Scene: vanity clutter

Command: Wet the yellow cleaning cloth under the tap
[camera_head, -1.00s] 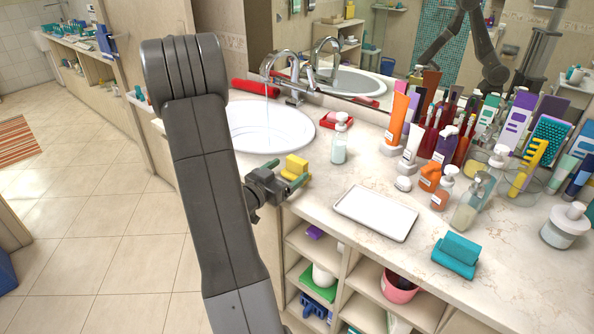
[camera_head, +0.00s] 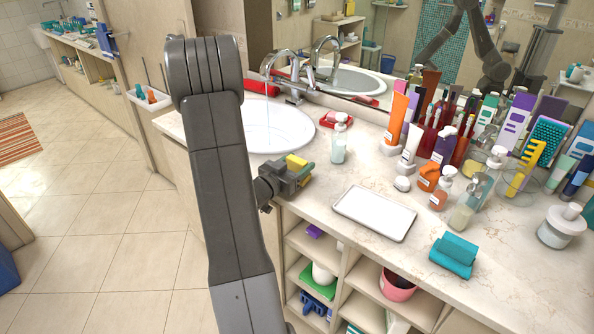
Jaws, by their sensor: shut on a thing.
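The yellow cleaning cloth (camera_head: 296,162) is in my gripper (camera_head: 299,171), whose jaws are shut on it. Both are above the counter's front edge, just in front of and to the right of the white sink basin (camera_head: 290,126). Part of the cloth is hidden by the gripper. The chrome tap (camera_head: 283,62) stands at the back of the basin, and a thin stream of water (camera_head: 267,108) runs from its spout into it. The cloth is apart from the stream. My arm hides the basin's left part.
A white tray (camera_head: 374,213) and a folded teal cloth (camera_head: 454,254) lie on the counter. Crowded bottles and tubes fill the back right.

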